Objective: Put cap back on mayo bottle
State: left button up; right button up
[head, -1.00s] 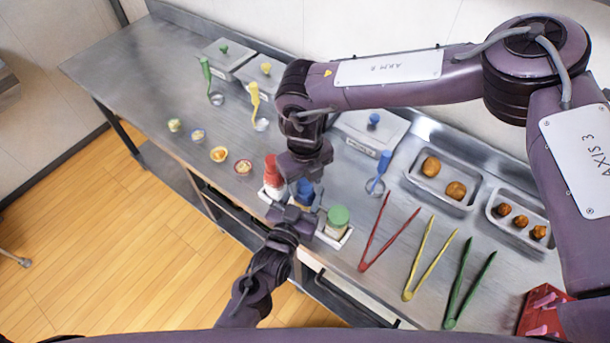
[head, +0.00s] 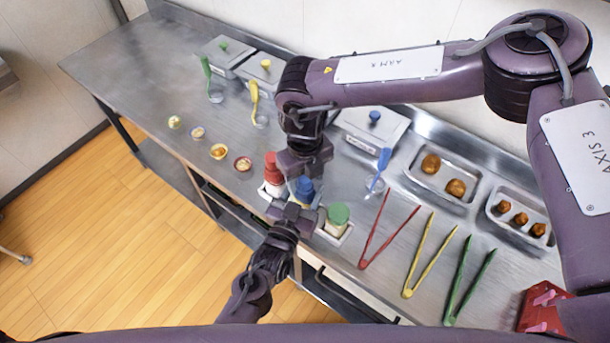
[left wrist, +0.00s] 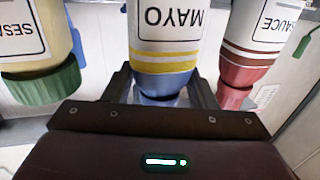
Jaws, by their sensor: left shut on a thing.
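The mayo bottle, with its yellow bands, stands upside down in the left wrist view (left wrist: 165,45), its blue end low in the picture. In the head view its blue top (head: 304,188) shows between the red-topped bottle (head: 273,170) and the green-topped bottle (head: 338,215). My left gripper (head: 293,214) is at the bottle's near side; its fingers are on either side of the bottle's blue end in the left wrist view, shut on it. My right gripper (head: 306,165) is just above the blue top. Its fingertips are unclear, and I cannot tell whether the cap is seated.
The bottles stand close together in a holder at the counter's front edge. Red tongs (head: 387,235), yellow tongs (head: 430,258) and green tongs (head: 468,285) lie to the right. Small cups (head: 219,151) stand to the left, and lidded containers line the back.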

aim_at(302, 197)
notch_tip(302, 197, up, 12)
dwell(0.6)
pick_arm(q)
jog(key=o, duration=1.5)
jog(key=b+v, duration=0.2)
jog(key=v, duration=0.5)
jog(key=shift+f, duration=0.15)
pick_arm(e)
jog(key=shift+f, duration=0.95)
pick_arm(q)
jog(key=shift+s+a, duration=0.2)
jog(key=shift+s, duration=0.2)
